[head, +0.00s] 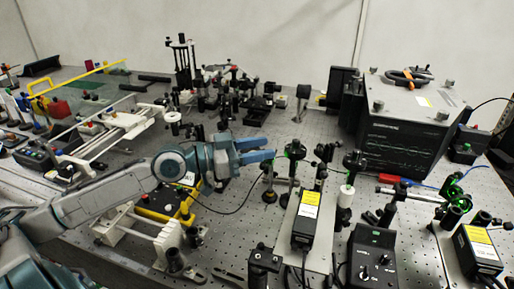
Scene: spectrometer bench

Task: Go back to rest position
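My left gripper (262,150) is in the middle of the head view, at the end of my white and teal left arm, which comes in from the lower left. Its two blue fingers point right and stand apart, with nothing seen between them. It is above the perforated optical bench (318,126), just left of a row of dark optic posts (293,158). My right gripper and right arm are not in view.
A large dark instrument box (405,135) stands at the back right. A black control box (372,262) and yellow-labelled boxes (306,222) are at the front right. Posts and mounts (225,90) crowd the back. A yellow-framed clear panel (95,85) is at the left.

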